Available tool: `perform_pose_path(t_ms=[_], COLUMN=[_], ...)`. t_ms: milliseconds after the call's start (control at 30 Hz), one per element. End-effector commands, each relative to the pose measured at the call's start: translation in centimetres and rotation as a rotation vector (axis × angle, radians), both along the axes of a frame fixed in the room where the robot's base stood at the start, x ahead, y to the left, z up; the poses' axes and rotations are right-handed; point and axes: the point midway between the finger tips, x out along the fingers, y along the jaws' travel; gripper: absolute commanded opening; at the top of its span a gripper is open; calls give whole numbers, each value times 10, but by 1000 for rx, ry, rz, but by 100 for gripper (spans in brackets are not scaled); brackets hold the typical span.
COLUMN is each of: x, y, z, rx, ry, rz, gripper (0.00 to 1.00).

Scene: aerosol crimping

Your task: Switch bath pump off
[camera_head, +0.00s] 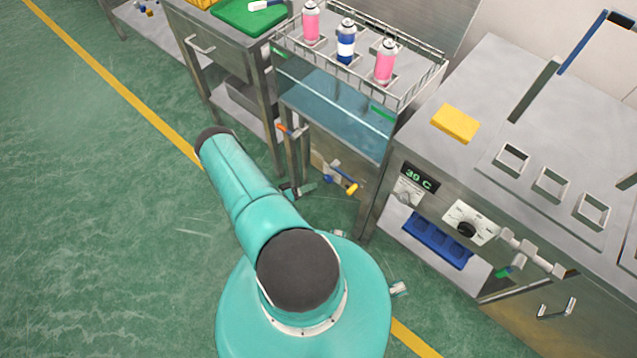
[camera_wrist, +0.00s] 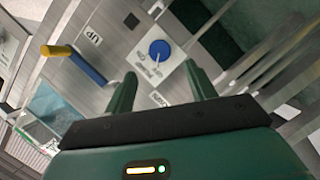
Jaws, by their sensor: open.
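A round blue knob (camera_wrist: 160,49) sits on a white labelled plate (camera_wrist: 146,68) on the bath's front panel. Its lettering is too small and turned to read surely. The plate's knob also shows as a small blue spot in the head view (camera_head: 329,179). My gripper (camera_wrist: 160,70) is open and empty, its two green fingers pointing at the plate, with the knob between and beyond the tips. In the head view my gripper (camera_head: 298,190) is small, just left of the panel. Whether it touches the panel is unclear.
A blue lever with a yellow end (camera_wrist: 75,62) juts out left of the plate; it also shows in the head view (camera_head: 344,180). Above is the water bath (camera_head: 335,108) with a wire rack (camera_head: 425,84) holding pink and blue cans. A steel bench (camera_head: 480,100) stands right.

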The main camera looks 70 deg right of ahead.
Motion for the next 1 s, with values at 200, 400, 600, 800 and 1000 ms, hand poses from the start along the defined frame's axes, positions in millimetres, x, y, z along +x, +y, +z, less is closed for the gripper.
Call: perform_pose_path(t_ms=[200, 400, 600, 800, 1000], x=[28, 37, 37, 37, 38], y=[30, 41, 41, 41, 41], z=[9, 12, 12, 12, 12], rx=[-1, 1, 0, 0, 1], ry=[0, 1, 0, 0, -1], rz=[1, 0, -1, -1, 1], gripper=[55, 55, 55, 55, 55])
